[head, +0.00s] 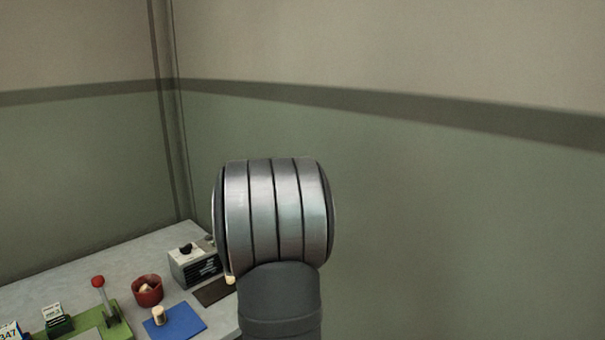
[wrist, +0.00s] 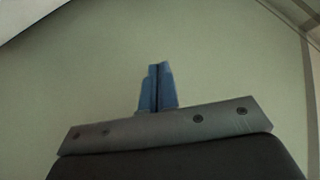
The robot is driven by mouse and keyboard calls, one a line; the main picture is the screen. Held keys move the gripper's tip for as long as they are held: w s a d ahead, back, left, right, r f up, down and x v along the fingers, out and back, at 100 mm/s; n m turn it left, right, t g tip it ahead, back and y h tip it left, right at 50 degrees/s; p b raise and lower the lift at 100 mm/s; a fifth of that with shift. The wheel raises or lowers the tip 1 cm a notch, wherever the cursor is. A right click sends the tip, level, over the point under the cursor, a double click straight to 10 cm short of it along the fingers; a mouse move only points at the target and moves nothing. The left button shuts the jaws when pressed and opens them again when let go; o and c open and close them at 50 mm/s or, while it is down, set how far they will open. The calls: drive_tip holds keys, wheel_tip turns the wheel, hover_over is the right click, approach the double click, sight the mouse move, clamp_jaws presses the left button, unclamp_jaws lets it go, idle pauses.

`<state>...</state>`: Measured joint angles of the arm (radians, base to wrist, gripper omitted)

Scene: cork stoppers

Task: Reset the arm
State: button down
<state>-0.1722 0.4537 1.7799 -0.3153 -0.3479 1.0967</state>
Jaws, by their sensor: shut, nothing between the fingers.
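My gripper (wrist: 157,72) shows in the wrist view with its two blue fingers shut together and nothing between them. Behind it is only plain green wall. In the head view my gripper is not visible; my grey arm links fill the middle and hide part of the table's right side. A cork stopper (head: 158,315) stands on a blue mat (head: 185,325) at the lower left of the head view. A red cup (head: 147,291) with something light inside stands behind the mat.
A grey box with a black knob (head: 194,265) stands on the table (head: 120,262) near a dark mat (head: 214,292), partly hidden by my arm. A red-topped lever (head: 102,295) rises from a green base (head: 125,329). Small cards (head: 54,315) stand at left. Walls surround the corner.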

drive_tip(key=shift+s+d+r+g+h, duration=0.15)
drive_tip(key=shift+s+d+h, duration=0.2)
drive_tip(key=shift+d, duration=0.5)
drive_tip(key=shift+s+d+g+h, duration=0.1)
drive_tip(key=shift+s+d+h, duration=0.25)
drive_tip(key=shift+d, duration=0.5)
drive_tip(key=shift+s+d+r+g+h, duration=0.15)
drive_tip(key=shift+s+d+h, duration=0.2)
drive_tip(key=shift+d, duration=0.5)
drive_tip(key=c, duration=2.1)
unclamp_jaws()
drive_tip(key=shift+f, duration=0.1)
